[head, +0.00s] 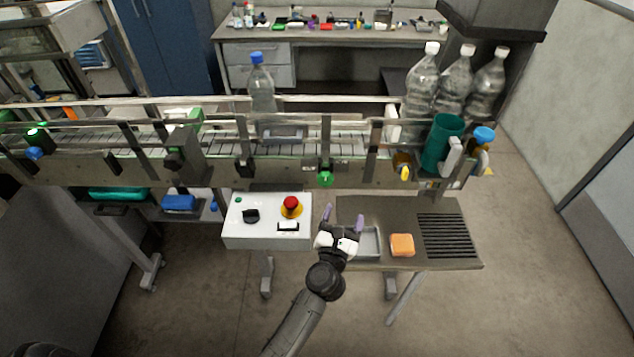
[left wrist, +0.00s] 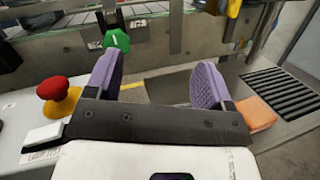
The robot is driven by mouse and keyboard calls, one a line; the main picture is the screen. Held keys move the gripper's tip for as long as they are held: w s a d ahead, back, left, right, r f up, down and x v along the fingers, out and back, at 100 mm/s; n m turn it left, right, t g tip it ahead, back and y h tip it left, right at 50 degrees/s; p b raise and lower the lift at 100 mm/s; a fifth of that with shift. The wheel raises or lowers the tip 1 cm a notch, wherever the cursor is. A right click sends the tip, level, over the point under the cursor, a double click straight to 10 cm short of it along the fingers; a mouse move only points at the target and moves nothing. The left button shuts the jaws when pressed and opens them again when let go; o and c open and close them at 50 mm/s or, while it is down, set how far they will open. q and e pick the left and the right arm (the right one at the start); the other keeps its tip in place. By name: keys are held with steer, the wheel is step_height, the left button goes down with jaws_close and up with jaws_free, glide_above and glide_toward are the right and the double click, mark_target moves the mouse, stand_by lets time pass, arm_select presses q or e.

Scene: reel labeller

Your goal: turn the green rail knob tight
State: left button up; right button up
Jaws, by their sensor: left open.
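The green rail knob (head: 325,179) sits on the front side of the conveyor, below the rail, near the middle of the head view. It also shows in the left wrist view (left wrist: 117,39), just beyond the left fingertip. My left gripper (head: 343,217) is open and empty, its purple fingers pointing toward the conveyor. It is below and slightly right of the knob in the head view, apart from it. The fingers also show in the left wrist view (left wrist: 158,82), with nothing between them. My right gripper is not in view.
A control box (head: 266,232) with a red button (head: 291,203) stands left of the gripper. A side table (head: 400,214) holds a tray and an orange sponge (head: 402,245). A yellow knob (head: 405,173) and a green cup (head: 440,145) are to the right. A bottle (head: 262,88) stands on the conveyor.

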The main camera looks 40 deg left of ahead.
mark_target(325, 181)
arm_select(q)
steer(key=s+a+f+n+g+y, duration=0.2)
steer(key=a+n+g+y, duration=0.15)
steer(key=n, duration=0.45)
steer(key=shift+g, duration=0.35)
steer(key=x, duration=1.2)
steer(key=shift+w+a+f, duration=0.15)
steer(key=shift+a+f, duration=0.1)
steer(key=shift+a, duration=0.05)
steer(key=shift+w+a, duration=0.4)
steer(key=shift+w, duration=0.1)
steer(key=shift+c, duration=0.2)
steer(key=c, duration=0.9)
